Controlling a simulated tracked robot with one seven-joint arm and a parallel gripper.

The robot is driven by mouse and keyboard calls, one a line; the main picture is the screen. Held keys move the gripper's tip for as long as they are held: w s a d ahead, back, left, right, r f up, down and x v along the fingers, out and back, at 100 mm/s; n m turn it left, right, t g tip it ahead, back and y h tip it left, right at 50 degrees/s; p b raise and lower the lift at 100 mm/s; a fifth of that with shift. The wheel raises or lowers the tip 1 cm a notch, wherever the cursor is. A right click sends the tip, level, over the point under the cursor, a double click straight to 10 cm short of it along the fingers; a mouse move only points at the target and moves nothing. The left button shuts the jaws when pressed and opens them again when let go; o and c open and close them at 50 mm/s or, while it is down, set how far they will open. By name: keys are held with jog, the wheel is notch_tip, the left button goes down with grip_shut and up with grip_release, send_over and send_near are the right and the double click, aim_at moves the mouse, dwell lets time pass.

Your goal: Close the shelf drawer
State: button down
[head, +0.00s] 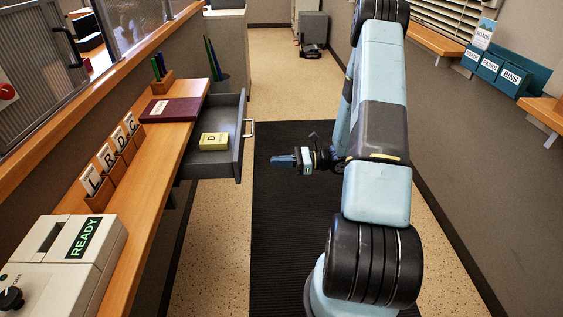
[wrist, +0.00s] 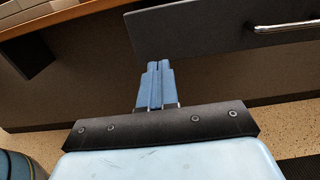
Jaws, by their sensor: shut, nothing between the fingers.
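The shelf drawer (head: 212,168) is pulled out from under the wooden shelf on the left in the head view. It is dark grey with a pale bar handle (head: 249,127) on its front. A yellow block marked D (head: 214,141) lies inside it. In the wrist view the drawer's grey panel (wrist: 200,35) and its handle (wrist: 288,27) show at the upper right. My gripper (head: 273,160) is shut and empty, to the right of the drawer front and apart from the handle. Its blue fingers (wrist: 154,68) are together in the wrist view, below the drawer panel.
The wooden shelf (head: 150,165) carries a dark red book (head: 172,110), a card rack marked L, R, D, C (head: 112,160) and a machine reading READY (head: 62,260). A dark mat (head: 285,240) covers the aisle floor. Teal boxes (head: 505,72) stand on the right.

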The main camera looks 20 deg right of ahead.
aim_at(240, 163)
jog(key=x, duration=1)
jog(key=shift+a, duration=0.1)
